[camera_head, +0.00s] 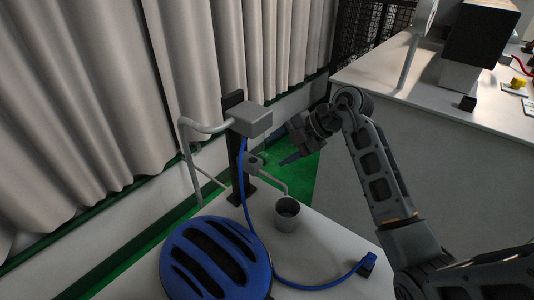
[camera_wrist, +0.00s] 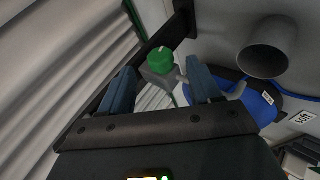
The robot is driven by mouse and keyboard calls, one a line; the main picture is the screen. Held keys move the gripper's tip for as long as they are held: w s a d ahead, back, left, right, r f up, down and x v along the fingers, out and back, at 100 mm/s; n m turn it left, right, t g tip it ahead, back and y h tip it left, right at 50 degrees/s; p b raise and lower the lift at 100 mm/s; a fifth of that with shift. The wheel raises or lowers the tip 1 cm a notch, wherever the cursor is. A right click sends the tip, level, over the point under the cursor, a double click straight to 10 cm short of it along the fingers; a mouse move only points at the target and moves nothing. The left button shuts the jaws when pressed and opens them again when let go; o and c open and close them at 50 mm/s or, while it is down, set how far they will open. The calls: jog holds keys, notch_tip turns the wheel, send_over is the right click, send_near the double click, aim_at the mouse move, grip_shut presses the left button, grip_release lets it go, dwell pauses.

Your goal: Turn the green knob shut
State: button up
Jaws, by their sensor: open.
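The green knob (camera_wrist: 160,57) sits on a small grey valve block (camera_wrist: 161,77) in the wrist view, with a pale mark on its top. My gripper (camera_head: 284,162) is just right of the block in the head view. In the wrist view my gripper (camera_wrist: 163,73) is open, its blue fingers either side of the knob in the picture. The knob appears beyond the fingertips; I see no contact.
A grey cup (camera_head: 287,213) stands below the bent spout (camera_head: 278,182). A blue helmet-like object (camera_head: 172,262) and a blue cable with a plug (camera_head: 367,262) lie on the white table (camera_head: 325,240). A grey box (camera_head: 249,119) tops the post. Curtains hang behind; a white counter (camera_head: 400,90) stands right.

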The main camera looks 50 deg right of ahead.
aim_at(268, 156)
jog(key=shift+x, duration=2.25)
jog(key=c, duration=1)
